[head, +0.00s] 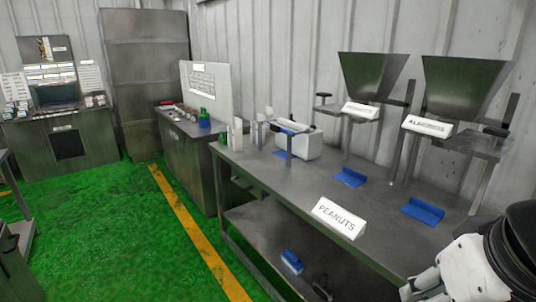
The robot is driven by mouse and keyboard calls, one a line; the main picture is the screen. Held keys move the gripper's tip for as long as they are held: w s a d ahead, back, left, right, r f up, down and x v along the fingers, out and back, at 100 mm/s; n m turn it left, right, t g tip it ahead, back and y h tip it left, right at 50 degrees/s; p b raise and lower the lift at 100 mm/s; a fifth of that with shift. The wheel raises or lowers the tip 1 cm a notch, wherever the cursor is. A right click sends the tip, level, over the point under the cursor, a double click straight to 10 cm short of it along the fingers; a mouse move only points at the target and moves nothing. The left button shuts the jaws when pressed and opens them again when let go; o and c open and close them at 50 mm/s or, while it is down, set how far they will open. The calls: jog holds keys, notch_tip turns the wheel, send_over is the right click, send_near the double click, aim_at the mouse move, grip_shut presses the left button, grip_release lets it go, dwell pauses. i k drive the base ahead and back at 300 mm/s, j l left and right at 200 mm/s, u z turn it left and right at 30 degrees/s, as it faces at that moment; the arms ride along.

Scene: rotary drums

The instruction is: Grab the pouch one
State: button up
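I cannot make out anything that is clearly a pouch. Small pale upright items (237,136) stand at the far left end of the long metal table (300,178), too small to identify. Part of my white and black arm shows at the lower right corner, in front of the table's near end. My gripper's fingers cannot be made out, and the arm hides that corner of the table.
Two metal hoppers (372,76) stand at the back of the table. Blue scoops (423,211) and a PEANUTS sign (339,218) lie on it. A white machine (297,142) stands farther left. The green floor (110,225) at left is clear.

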aim_at(234, 132)
jog(key=i+j+u, duration=0.35)
jog(key=i, duration=0.2)
jog(key=i+j+u, duration=0.35)
jog(key=i, duration=0.2)
jog(key=i+u, duration=0.35)
jog(key=i, duration=0.2)
jog(key=i+z, duration=0.1)
jog(key=i, duration=0.5)
jog(key=i+j+z, duration=0.1)
jog(key=i, duration=0.55)
jog(key=i+j+z, duration=0.1)
jog(key=i, duration=0.5)
jog(key=i+j+z, duration=0.25)
jog(key=i, duration=0.2)
jog(key=l, duration=0.1)
